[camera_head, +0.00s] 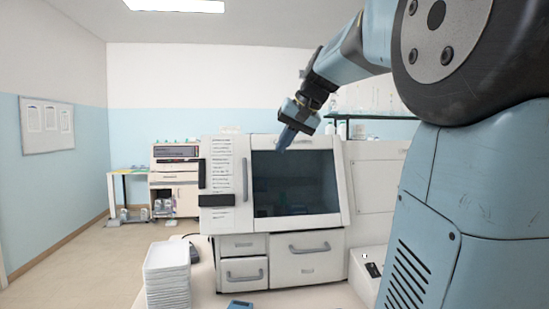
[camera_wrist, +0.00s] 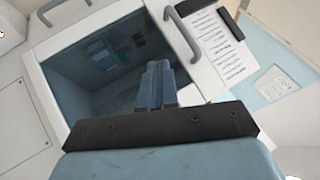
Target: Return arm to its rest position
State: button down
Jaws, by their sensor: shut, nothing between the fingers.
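My arm reaches in from the right in the head view. My gripper (camera_head: 283,140) hangs in front of the upper part of the white staining machine (camera_head: 222,172), near the top left of its dark window (camera_head: 295,183). In the wrist view my gripper (camera_wrist: 158,66) shows two blue-grey fingers side by side, shut with nothing between them. The dark window (camera_wrist: 75,60) lies beyond the fingertips there, and the gripper appears apart from it.
A stack of white trays (camera_head: 167,272) stands at the lower left of the bench. A small blue object (camera_head: 240,304) lies at the front edge.

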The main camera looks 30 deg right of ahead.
jog(key=shift+v, duration=0.8)
jog(key=s+a+f+n+h, duration=0.1)
jog(key=s+a+f, duration=0.2)
jog(key=s+f, duration=0.3)
jog(key=s+a+f+n+h, duration=0.1)
jog(key=s+a+f, duration=0.3)
jog(key=f, duration=0.6)
jog(key=s+a+f+n+g+h, duration=0.1)
jog(key=s+a+f+n, duration=0.1)
jog(key=s+a+f, duration=0.2)
jog(key=s+f, duration=0.3)
jog(key=s, duration=0.2)
jog(key=shift+a+f, duration=0.2)
jog(key=shift+f, duration=0.2)
jog(key=shift+s, duration=0.1)
